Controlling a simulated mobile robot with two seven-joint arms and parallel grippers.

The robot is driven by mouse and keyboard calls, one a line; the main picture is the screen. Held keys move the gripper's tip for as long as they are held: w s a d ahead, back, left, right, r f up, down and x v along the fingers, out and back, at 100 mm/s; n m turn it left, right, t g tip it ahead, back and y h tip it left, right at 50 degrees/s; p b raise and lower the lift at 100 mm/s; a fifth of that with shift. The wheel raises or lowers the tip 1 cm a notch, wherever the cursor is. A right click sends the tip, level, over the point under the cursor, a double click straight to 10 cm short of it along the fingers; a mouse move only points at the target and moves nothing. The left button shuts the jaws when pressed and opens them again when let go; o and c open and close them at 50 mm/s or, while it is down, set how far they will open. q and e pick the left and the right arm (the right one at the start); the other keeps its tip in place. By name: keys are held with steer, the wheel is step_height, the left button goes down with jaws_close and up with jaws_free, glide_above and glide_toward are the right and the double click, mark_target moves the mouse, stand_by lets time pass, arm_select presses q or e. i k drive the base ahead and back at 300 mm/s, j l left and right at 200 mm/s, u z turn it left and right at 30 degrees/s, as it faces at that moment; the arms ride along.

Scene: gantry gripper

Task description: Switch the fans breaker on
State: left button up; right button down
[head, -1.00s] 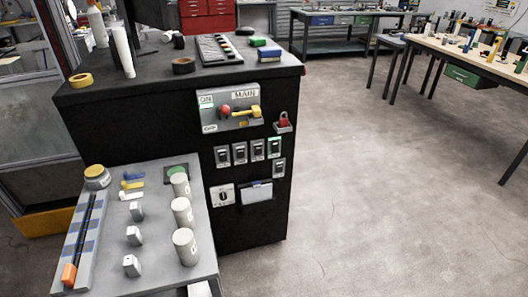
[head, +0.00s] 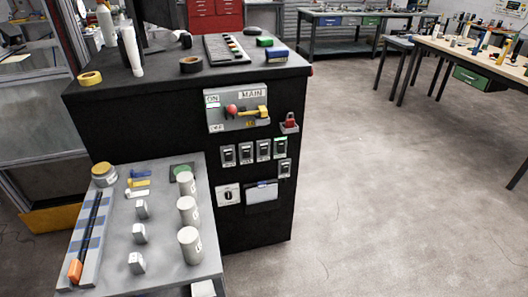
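A row of small breaker switches is on the front of the black cabinet (head: 150,125), below the MAIN panel (head: 238,107). From left to right they are a first breaker (head: 229,156), a second breaker (head: 246,153), a third breaker (head: 263,150) and a fourth breaker (head: 280,149) with green on its plate. Another breaker (head: 285,168) sits just below the fourth. Their labels are too small to read, so I cannot tell which is the fans breaker or how its lever stands. Neither of my grippers shows in the head view.
A grey sloped console (head: 160,240) with white cylinders, knobs and an orange-ended slider stands in front of the cabinet, at left. A red padlock-like piece (head: 290,122) hangs right of the MAIN panel. The floor (head: 390,190) at right is clear.

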mark_target(263, 150)
steer(key=j+u, duration=0.1)
steer(key=u, duration=0.7)
steer(key=i+u, duration=0.3)
steer(key=i, duration=0.2)
